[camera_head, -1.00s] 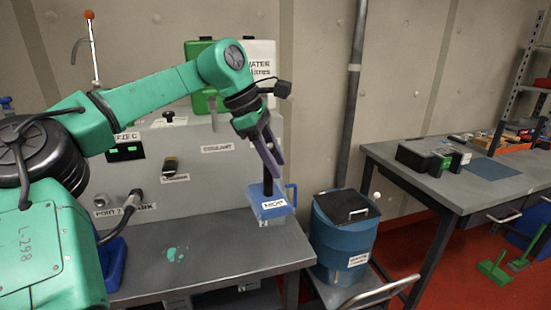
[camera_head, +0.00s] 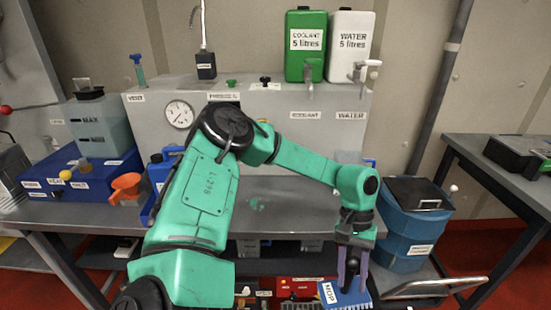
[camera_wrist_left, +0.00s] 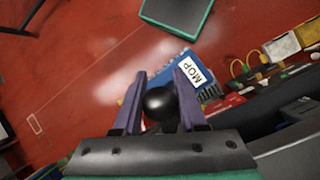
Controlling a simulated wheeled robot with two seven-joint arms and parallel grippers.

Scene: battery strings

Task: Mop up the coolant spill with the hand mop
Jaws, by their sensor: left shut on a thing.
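My left gripper (camera_head: 351,284) has purple fingers pointing down and is shut on the black handle of the hand mop (camera_head: 328,293). The mop has a blue head with a white MOP label. It hangs in front of the bench's front edge, low in the head view, partly cut off by the frame. In the left wrist view the round black handle top (camera_wrist_left: 160,103) sits between the fingers, and the blue head (camera_wrist_left: 182,58) shows beyond them. My right gripper is not in view.
A blue bin (camera_head: 409,232) with a dark lid stands right of the bench. Behind the spill is a grey panel (camera_head: 285,135) with green coolant (camera_head: 305,70) and white water (camera_head: 348,72) containers on top. An orange funnel (camera_head: 125,184) stands at left. The bench around the spill looks clear.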

